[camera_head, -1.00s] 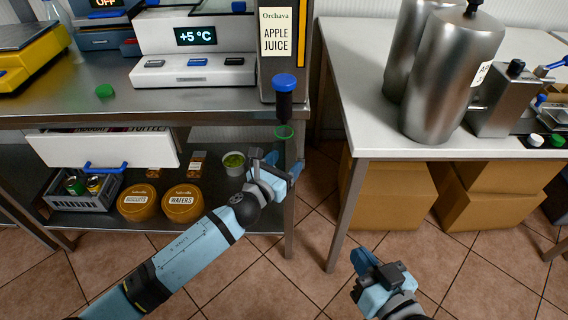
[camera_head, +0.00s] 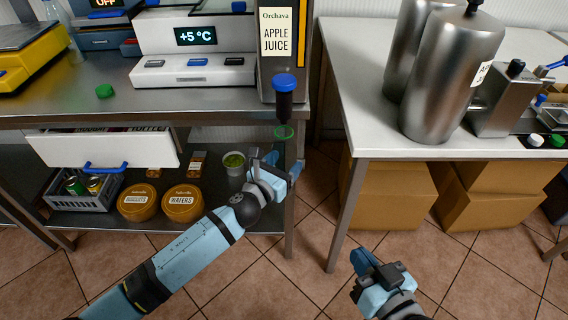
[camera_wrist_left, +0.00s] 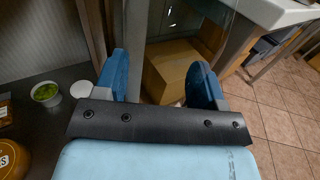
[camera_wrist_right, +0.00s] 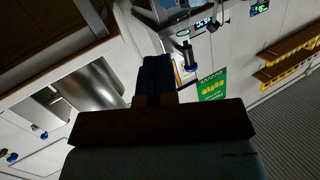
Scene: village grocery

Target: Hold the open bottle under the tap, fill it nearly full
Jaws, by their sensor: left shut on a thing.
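The tap (camera_head: 284,100), dark with a blue top, is on the front of the apple juice dispenser (camera_head: 267,88). My left gripper (camera_head: 283,168) is shut on a clear bottle (camera_head: 284,146), upright with its green-ringed neck just under the tap. The bottle is hard to see through, and I cannot tell its fill level. In the left wrist view, the two blue fingers (camera_wrist_left: 160,80) stand apart on either side of it. A green cap (camera_head: 104,91) lies on the steel counter at the left. My right gripper (camera_head: 368,266) is shut and empty, over the floor.
The steel counter's edge (camera_head: 200,106) is close to the bottle. A lower shelf holds a white cup (camera_head: 234,170), round tins (camera_head: 183,204) and a grey crate (camera_head: 84,200). A white table (camera_head: 360,80) with steel urns stands at right, boxes beneath. Floor between is clear.

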